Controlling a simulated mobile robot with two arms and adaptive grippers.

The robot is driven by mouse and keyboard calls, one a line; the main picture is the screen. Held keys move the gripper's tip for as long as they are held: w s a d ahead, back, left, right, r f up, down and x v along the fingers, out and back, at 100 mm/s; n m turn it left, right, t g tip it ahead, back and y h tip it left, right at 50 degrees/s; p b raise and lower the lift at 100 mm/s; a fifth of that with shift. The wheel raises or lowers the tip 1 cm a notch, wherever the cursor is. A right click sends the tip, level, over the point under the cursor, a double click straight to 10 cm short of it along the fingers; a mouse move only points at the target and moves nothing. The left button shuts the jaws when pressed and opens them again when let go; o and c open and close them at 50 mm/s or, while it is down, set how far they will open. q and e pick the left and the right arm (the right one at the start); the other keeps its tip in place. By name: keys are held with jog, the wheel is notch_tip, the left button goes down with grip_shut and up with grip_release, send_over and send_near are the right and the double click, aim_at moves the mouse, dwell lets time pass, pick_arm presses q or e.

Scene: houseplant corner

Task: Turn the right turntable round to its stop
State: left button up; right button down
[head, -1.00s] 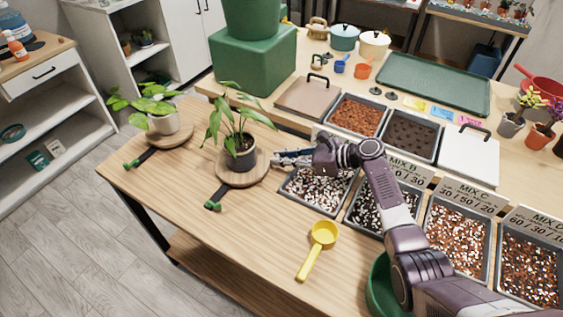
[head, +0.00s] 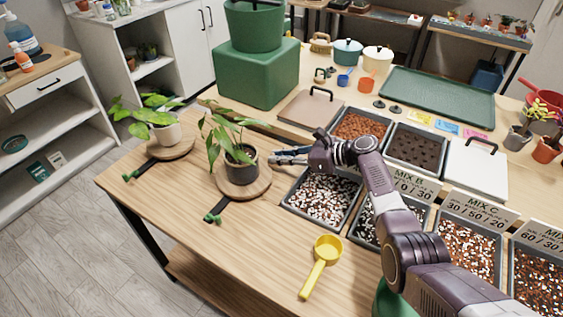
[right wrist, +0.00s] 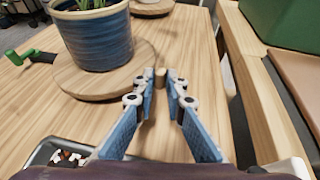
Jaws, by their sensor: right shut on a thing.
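The right turntable (head: 245,190) is a round wooden disc bearing a dark blue-grey pot (head: 239,165) with a leafy green plant. It also shows in the right wrist view (right wrist: 75,78). A small wooden peg (right wrist: 159,74) stands at its rim. My right gripper (head: 274,156) is at the disc's back right edge in the head view. In the right wrist view its blue fingers (right wrist: 160,82) are closed on the peg. A green-ended dark lever (head: 213,217) sticks out at the disc's front left. My left gripper is out of view.
The left turntable (head: 165,150) carries a plant in a pale pot. Trays of potting mix (head: 322,197) stand close to the right of my gripper. A yellow scoop (head: 322,262) lies in front. The front left of the table is clear.

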jog(key=shift+w, duration=0.5)
dwell(0.3)
jog(key=c, duration=2)
grip_release()
jog(key=shift+f, duration=0.1)
jog(key=shift+a, duration=0.1)
jog(key=shift+r, duration=0.4)
notch_tip(320, 180, up, 9)
jog(key=shift+r, duration=0.15)
